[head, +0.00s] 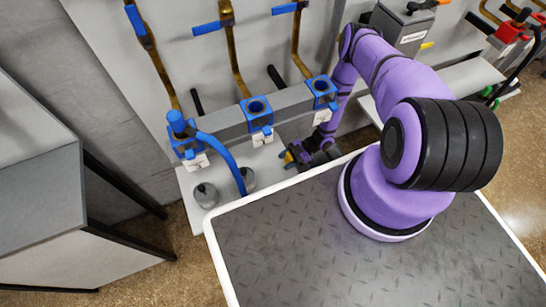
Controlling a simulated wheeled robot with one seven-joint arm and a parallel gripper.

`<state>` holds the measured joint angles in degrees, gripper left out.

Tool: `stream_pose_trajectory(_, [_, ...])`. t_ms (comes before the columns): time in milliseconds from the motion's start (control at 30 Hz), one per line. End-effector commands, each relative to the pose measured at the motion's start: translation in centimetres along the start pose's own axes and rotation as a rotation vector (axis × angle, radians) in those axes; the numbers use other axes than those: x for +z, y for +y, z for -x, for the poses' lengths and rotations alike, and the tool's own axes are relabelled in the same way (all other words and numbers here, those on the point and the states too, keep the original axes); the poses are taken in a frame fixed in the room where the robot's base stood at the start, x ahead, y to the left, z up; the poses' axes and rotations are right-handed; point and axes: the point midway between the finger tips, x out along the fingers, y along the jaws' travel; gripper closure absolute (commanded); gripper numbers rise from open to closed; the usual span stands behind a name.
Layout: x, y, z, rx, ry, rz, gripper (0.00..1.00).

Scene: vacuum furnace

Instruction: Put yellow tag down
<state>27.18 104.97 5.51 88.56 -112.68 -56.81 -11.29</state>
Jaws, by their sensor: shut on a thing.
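My gripper (297,156) is at the end of my purple arm, low over the pale shelf (220,178) below the blue valve blocks. It is shut on a small yellow thing, apparently the yellow tag (289,157), of which only a sliver shows at the fingertips. Most of the tag is hidden by the fingers. I cannot tell whether the tag touches the shelf.
Blue valve blocks with white labels (262,136) line a grey bar (225,124) behind the shelf. A blue hose (222,152) curves down beside two grey round weights or knobs (205,195). A grey cabinet (50,190) stands at left. A grey box (405,28) is at upper right.

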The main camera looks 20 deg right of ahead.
Motion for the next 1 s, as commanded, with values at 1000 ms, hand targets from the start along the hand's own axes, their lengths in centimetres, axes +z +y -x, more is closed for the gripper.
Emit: stream_pose_trajectory(1000, [2.9,5.9,-3.7,0.000,0.000,0.000,0.72])
